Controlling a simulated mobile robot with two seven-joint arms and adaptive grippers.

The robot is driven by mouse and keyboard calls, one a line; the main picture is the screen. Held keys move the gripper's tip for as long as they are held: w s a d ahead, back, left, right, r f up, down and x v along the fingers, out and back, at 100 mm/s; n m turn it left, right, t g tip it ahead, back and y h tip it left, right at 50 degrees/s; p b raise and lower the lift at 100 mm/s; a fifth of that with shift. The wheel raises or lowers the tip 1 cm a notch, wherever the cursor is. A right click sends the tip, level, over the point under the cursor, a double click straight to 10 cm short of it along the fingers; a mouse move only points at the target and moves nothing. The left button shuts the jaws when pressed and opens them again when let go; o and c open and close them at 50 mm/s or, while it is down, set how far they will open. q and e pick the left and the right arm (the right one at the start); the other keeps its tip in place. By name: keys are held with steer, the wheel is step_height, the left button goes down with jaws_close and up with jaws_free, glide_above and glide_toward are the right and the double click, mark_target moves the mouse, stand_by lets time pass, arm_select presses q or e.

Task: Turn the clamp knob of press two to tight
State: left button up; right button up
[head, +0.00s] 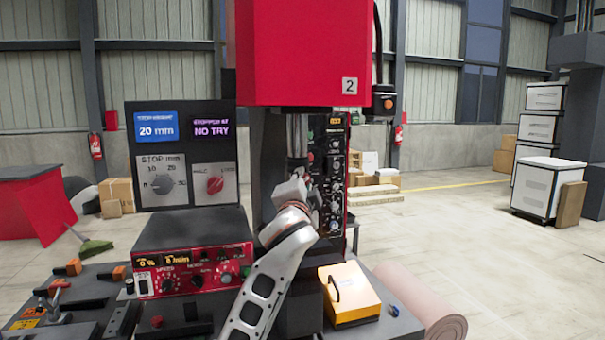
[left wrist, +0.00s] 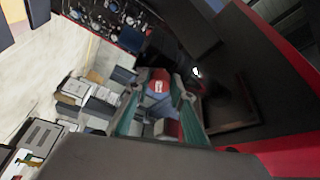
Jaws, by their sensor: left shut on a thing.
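Press two has a red head (head: 305,55) marked with a 2, and a dark column below it with a steel ram (head: 297,135). My left gripper (head: 290,190) is in front of the column, just below the ram. In the left wrist view my left gripper (left wrist: 160,98) has its two green-sided fingers around a small red piece with a white label (left wrist: 158,84), which looks like the clamp knob. The gripper is shut on it. In the head view my gripper and arm hide this piece, so its turn position cannot be read. My right gripper is not in view.
A control panel (head: 175,187) with two dials and two displays stands left of the press. A red-fronted control box (head: 195,272) is below it. A yellow box (head: 352,293) with a black handle lies to the right. A black knob panel (head: 335,180) stands close behind my gripper.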

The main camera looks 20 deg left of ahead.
arm_select(q)
steer(key=m, duration=0.2)
steer(key=m+g, duration=0.1)
steer(key=m, duration=0.1)
steer(key=m+g, duration=0.1)
steer(key=m, duration=0.1)
steer(key=shift+r, duration=0.3)
stand_by(0.4)
steer(key=o, duration=1.1)
steer(key=v, duration=1.2)
steer(key=shift+a+r, duration=0.15)
steer(key=shift+r, duration=0.1)
